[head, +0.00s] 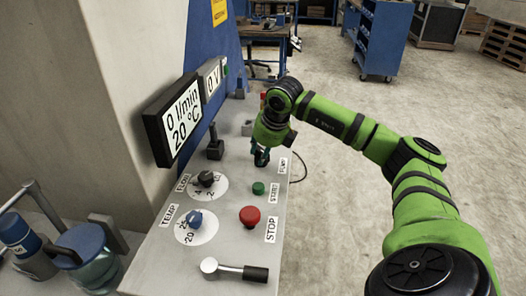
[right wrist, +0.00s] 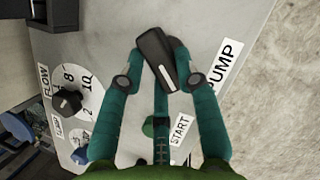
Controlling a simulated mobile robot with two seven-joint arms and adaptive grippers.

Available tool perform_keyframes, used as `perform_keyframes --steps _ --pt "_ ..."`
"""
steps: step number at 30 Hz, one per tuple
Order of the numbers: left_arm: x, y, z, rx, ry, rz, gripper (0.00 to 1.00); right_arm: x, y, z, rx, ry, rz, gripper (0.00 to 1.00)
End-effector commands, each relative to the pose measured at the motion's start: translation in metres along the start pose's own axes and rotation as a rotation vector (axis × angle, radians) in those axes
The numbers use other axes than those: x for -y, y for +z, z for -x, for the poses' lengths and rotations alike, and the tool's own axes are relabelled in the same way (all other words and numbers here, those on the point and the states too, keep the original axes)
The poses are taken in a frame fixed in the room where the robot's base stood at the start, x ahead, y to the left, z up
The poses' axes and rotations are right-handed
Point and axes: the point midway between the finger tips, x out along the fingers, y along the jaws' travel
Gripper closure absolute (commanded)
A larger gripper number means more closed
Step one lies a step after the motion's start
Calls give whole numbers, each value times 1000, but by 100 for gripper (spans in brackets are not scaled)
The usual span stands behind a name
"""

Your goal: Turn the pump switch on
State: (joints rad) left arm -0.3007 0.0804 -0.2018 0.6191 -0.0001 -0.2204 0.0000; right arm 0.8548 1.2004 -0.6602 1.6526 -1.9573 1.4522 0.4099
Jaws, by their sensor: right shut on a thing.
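In the head view the right gripper (head: 261,157) points down at the panel (head: 228,172) by the PUMP label (head: 283,165) and hides most of the switch. My left gripper is not in view.
Near the gripper are the green START button (head: 258,188), red STOP button (head: 250,216), FLOW knob (head: 206,179) and blue TEMP knob (head: 195,219). A black-handled lever (head: 240,271) is at the front. A display (head: 178,118) reads 0 l/min, 20 °C. Floor right is open.

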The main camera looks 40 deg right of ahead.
Motion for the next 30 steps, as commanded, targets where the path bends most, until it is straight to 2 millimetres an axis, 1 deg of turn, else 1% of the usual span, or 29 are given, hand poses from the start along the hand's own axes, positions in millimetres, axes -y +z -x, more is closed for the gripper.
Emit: perform_keyframes --steps 9,18,24,30 --pt "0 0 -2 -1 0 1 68 -5 3 -1 2 -113 -278 100" --pt "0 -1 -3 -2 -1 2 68 -6 6 -1 1 -213 -519 100" --pt "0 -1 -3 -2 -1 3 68 -6 7 -2 0 -261 -636 100" --pt "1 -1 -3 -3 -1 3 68 -6 8 -2 1 -291 -708 100"
